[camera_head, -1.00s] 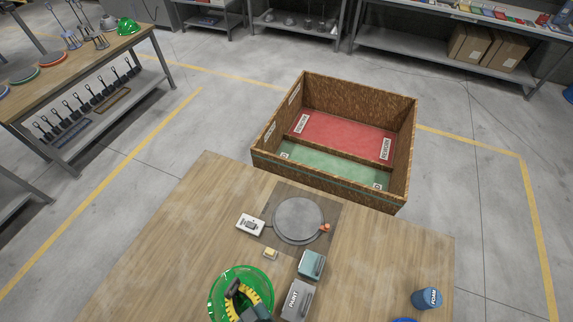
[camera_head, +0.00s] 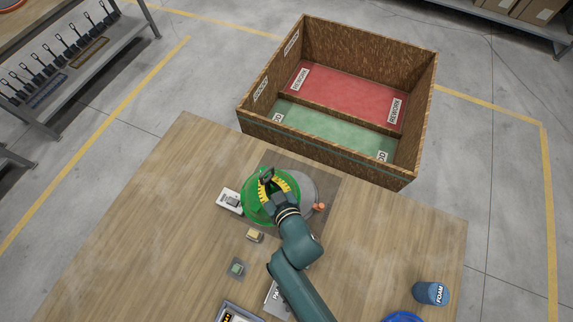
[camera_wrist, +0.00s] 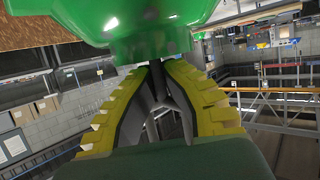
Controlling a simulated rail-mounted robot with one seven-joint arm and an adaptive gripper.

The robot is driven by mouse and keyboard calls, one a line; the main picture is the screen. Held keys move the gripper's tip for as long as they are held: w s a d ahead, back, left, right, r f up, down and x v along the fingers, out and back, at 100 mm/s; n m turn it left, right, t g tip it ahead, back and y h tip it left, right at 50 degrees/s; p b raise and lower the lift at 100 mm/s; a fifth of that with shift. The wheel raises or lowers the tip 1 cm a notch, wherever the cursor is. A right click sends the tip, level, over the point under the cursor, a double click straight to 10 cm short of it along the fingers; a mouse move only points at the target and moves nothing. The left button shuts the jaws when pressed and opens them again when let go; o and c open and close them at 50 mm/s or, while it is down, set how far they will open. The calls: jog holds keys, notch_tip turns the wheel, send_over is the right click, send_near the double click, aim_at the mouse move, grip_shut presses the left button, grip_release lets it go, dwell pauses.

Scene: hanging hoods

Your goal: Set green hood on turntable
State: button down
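The green hood (camera_head: 252,207) is a shiny round green piece above the wooden table in the head view. It overlaps the left part of the grey round turntable (camera_head: 308,187), whose right edge shows beside it. I cannot tell whether the hood touches the turntable. My gripper (camera_head: 272,188) is over the hood, its yellow-padded fingers closed on the hood's top. In the wrist view the hood (camera_wrist: 95,22) fills the top, and the fingertips of my gripper (camera_wrist: 156,68) meet at its narrow green part.
An orange knob (camera_head: 319,206) sits at the turntable's right edge. A white switch box (camera_head: 230,201) is close left of the hood. A yellow block (camera_head: 254,235), a green block (camera_head: 237,268) and a FOAM can (camera_head: 430,292) stand nearer. A two-part wooden crate (camera_head: 330,157) stands behind the table.

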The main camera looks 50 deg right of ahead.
jog(key=shift+m+h, duration=0.5)
jog(key=shift+h, duration=0.2)
jog(key=d+f+b, duration=0.1)
jog(key=d, duration=0.1)
jog(key=d+f+b, duration=0.1)
jog(key=d, duration=0.2)
jog(key=d+f+b, duration=0.1)
jog(key=d+b, duration=0.1)
jog(key=d, duration=0.1)
jog(key=shift+s+d, duration=0.1)
jog(key=shift+s, duration=0.15)
notch_tip(320, 180, down, 10)
jog(key=b, duration=0.9)
jog(key=shift+f, duration=0.25)
jog(key=shift+f+b, duration=0.45)
jog(key=shift+f, duration=0.1)
jog(key=c, duration=1.2)
grip_release()
jog(key=shift+o, duration=0.2)
jog(key=v, duration=1.2)
jog(key=shift+r, duration=0.2)
